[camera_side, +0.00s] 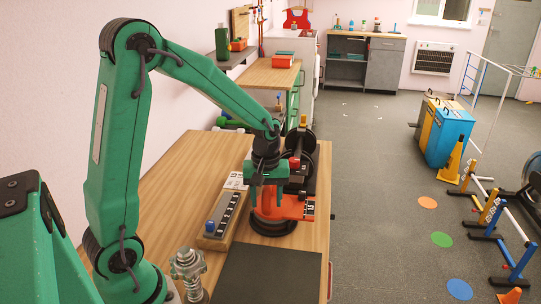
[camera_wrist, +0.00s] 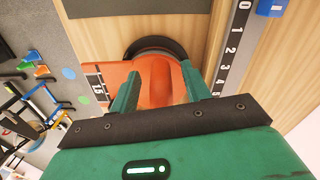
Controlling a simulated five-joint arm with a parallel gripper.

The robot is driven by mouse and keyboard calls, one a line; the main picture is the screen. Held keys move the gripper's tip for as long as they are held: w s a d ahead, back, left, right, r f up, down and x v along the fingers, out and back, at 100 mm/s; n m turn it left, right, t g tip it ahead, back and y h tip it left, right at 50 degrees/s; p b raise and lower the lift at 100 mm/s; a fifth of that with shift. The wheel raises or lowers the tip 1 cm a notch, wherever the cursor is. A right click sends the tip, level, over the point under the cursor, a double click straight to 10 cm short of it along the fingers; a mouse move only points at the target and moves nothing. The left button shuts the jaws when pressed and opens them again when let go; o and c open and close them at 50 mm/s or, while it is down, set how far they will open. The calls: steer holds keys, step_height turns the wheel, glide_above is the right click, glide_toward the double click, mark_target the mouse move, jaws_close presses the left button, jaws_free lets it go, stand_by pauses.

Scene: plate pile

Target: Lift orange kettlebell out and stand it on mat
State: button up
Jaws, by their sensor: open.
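The orange kettlebell (camera_side: 290,207) shows as an orange shape low on the wooden table, partly hidden by my gripper (camera_side: 268,196). In the wrist view a rounded orange part (camera_wrist: 157,82) lies between my two open fingers (camera_wrist: 167,85); I cannot tell whether either finger touches it. A flat orange part with a black and white numbered label extends left of it. A black round disc (camera_side: 270,226) lies beneath the orange, and its rim (camera_wrist: 150,46) also shows in the wrist view. The dark grey mat (camera_side: 265,275) lies flat and empty at the table's front.
A wooden-edged board with a number scale (camera_side: 222,218) and a blue block (camera_side: 210,226) lies left of the disc. Black round weights (camera_side: 301,150) with red and yellow parts stand just behind my gripper.

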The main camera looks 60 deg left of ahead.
steer(key=shift+f, duration=1)
steer(key=shift+c, duration=0.2)
jaws_close()
steer(key=shift+w+r, duration=0.1)
steer(key=shift+r, duration=0.05)
steer(key=shift+m, duration=0.3)
steer(key=shift+r, duration=4.4)
stand_by(1.5)
